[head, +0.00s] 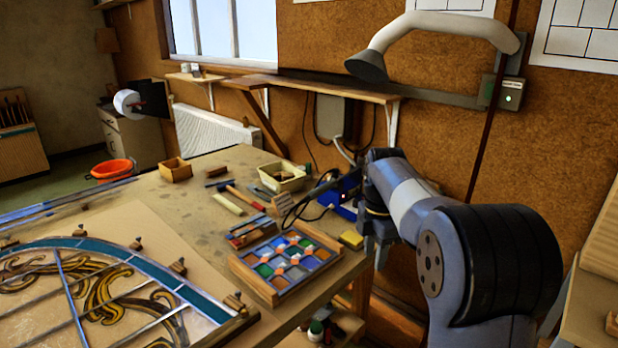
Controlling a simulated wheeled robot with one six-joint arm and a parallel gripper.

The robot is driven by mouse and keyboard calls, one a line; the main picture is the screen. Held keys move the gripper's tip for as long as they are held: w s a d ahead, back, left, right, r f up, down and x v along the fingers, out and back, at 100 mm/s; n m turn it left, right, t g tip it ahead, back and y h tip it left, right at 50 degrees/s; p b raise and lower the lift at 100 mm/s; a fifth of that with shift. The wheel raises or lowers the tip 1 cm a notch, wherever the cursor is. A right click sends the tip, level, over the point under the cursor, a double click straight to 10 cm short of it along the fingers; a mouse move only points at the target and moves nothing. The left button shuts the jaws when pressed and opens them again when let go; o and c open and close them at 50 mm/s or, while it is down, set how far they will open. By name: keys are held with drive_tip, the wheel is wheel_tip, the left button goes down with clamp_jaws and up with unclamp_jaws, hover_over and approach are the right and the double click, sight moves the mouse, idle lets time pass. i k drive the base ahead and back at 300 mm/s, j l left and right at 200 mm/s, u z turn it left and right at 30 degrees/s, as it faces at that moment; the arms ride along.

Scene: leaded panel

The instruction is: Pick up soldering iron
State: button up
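What looks like the soldering iron (321,188) is a thin dark rod with a black cable looping beside it. It lies tilted near the right back of the workbench, against a blue and dark unit (343,203). My gripper (380,262) hangs down at the right edge of the bench, to the right of the iron and apart from it in the picture. Its fingers are small and dark, and I cannot tell whether they are open or shut. My wrist partly covers the area just right of the blue unit.
On the workbench (150,205), a wooden tray of coloured glass (283,262), a yellow block (351,240) and a cream tub (277,177) stand near the iron. The leaded panel (105,290) fills the front left. A shelf (310,88) and a grey extraction arm (440,27) are above.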

sight(333, 183)
drive_tip(key=i+l+u, duration=0.4)
drive_tip(key=i, duration=0.15)
drive_tip(key=i+l+u, duration=0.45)
drive_tip(key=i+l, duration=0.3)
drive_tip(key=l, duration=0.15)
drive_tip(key=i+l, duration=0.25)
drive_tip(key=l, duration=0.2)
